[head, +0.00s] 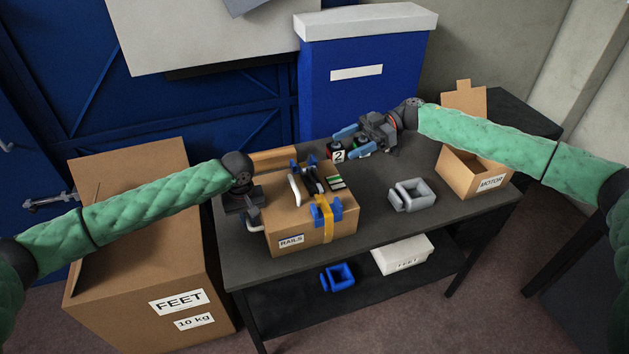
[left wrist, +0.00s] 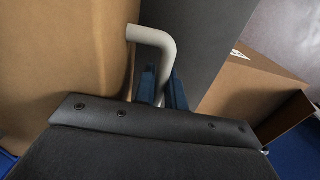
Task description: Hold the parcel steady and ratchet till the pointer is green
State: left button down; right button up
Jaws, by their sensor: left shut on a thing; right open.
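The parcel (head: 283,222), a brown carton labelled RAILS, sits on the dark table with a yellow strap (head: 327,222) around it and blue corner pieces (head: 319,210) at its front edge. A dark ratchet (head: 311,178) with a pale lever lies on top. Beside it is a small gauge (head: 335,182) with green showing; its pointer is too small to read. My left gripper (head: 252,219) is shut on the pale bent handle (left wrist: 155,40) at the parcel's left side. My right gripper (head: 350,141) is open behind the parcel, close to a block marked 2 (head: 338,154).
A grey square holder (head: 409,196) stands right of the parcel, and an open MOTOR carton (head: 462,169) at the table's right end. A large FEET carton (head: 135,270) stands left. The lower shelf holds a blue holder (head: 337,278) and a white box (head: 402,254). The right front tabletop is clear.

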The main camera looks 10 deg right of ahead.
jog(key=o, duration=0.6)
jog(key=shift+n+g+h, duration=0.3)
jog(key=shift+n+h, duration=0.1)
jog(key=shift+n, duration=0.5)
jog(key=a+r, duration=0.1)
jog(key=a, duration=0.1)
jog(key=a+r, duration=0.2)
jog(key=shift+s+a, duration=0.1)
jog(key=shift+c, duration=0.2)
jog(key=r+n+h, duration=0.2)
jog(key=n+h, duration=0.2)
jog(key=n, duration=0.7)
send_over(316, 178)
jog(key=s, duration=0.1)
jog(key=w+d+f+n+t+h, duration=0.1)
jog(key=d+f+n+t+h, duration=0.15)
jog(key=n, duration=0.95)
jog(key=w+d+f+n+t+h, duration=0.1)
jog(key=d+n+h, duration=0.2)
jog(key=n, duration=0.8)
jog(key=x, duration=1.2)
